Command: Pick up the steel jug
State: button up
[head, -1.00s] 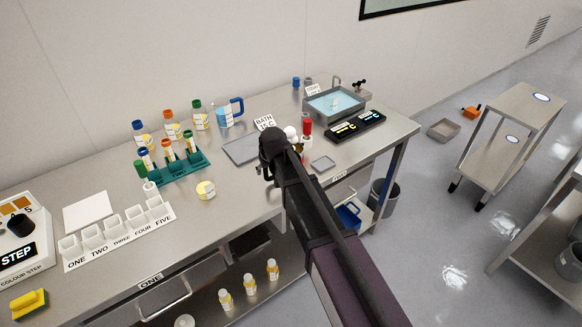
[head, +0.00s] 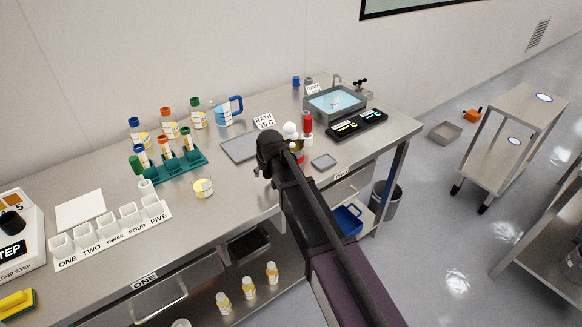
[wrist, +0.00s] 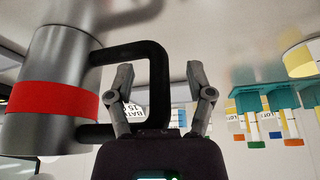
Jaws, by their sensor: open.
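The steel jug (wrist: 50,95) is a grey metal cylinder with a red band and a black loop handle (wrist: 158,80), large at the left of the wrist view. My gripper (wrist: 162,78) is open, with one finger on each side of the handle's outer bar. One finger lies inside the loop's outline, the other outside it. I see no clear contact. In the head view my arm hides most of the jug, and only part of my gripper (head: 262,171) shows beside the arm.
Near my arm on the steel bench (head: 235,205) are a red-topped bottle (head: 307,122), a grey tray (head: 240,148) and a small grey dish (head: 324,161). A water bath (head: 334,103) and black case (head: 357,124) stand farther right. A teal rack (head: 180,168) stands left.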

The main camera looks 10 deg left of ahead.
dwell(0.6)
grip_shut()
